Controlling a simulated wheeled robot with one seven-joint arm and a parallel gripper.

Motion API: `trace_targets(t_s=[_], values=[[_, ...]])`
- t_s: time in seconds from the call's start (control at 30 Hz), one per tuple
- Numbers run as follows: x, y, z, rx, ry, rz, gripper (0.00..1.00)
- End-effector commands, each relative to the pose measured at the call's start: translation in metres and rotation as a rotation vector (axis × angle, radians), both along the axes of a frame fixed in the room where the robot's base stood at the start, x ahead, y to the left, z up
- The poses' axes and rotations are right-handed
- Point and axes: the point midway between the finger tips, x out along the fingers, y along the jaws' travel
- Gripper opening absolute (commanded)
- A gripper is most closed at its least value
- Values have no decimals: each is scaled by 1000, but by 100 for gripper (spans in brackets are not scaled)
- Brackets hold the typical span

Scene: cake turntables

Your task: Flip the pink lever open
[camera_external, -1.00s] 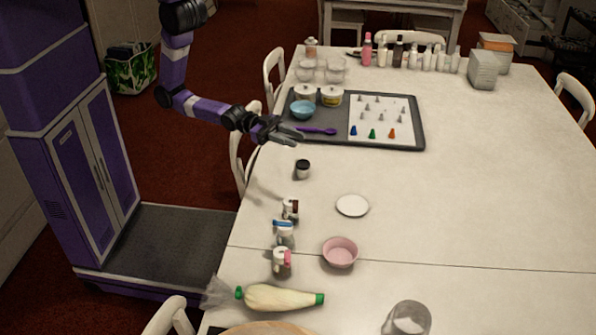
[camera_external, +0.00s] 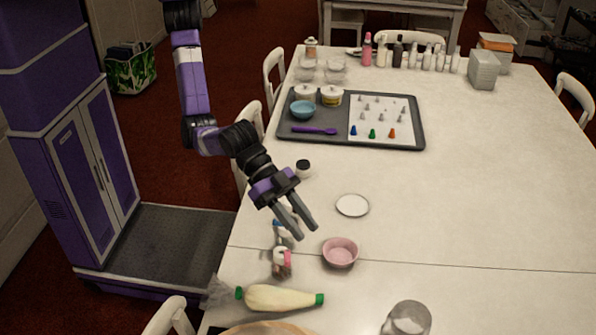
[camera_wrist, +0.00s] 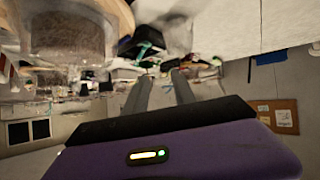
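The pink lever (camera_external: 288,259) shows as a small pink part on the right side of a small white bottle or dispenser (camera_external: 278,264) near the table's left edge. My gripper (camera_external: 306,232) is above the table, up and to the right of the lever in the external view, with its fingers pointing down and to the right. The fingers are apart with nothing between them; they also show apart in the wrist view (camera_wrist: 160,92). I cannot clearly make out the lever in the wrist view.
A pink bowl (camera_external: 340,262) stands just right of the dispenser, with a white dish (camera_external: 352,205) behind it. A piping bag (camera_external: 280,298) lies in front. A dark-lidded jar (camera_external: 303,168) stands behind my gripper.

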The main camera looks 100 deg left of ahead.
Motion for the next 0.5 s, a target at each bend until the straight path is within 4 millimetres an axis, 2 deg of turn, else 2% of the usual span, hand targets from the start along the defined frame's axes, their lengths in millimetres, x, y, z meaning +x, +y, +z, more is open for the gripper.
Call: trace_targets(t_s=[0.03, 0.1, 0.17, 0.37, 0.5], values=[[-11, -15, 6, 20, 52, 3, 32], [-25, -25, 4, 68, 138, 21, 32], [-35, -26, -1, 120, 214, 47, 32], [-59, 11, -53, 316, 417, 163, 32], [-71, 30, -66, 381, 489, 219, 32]])
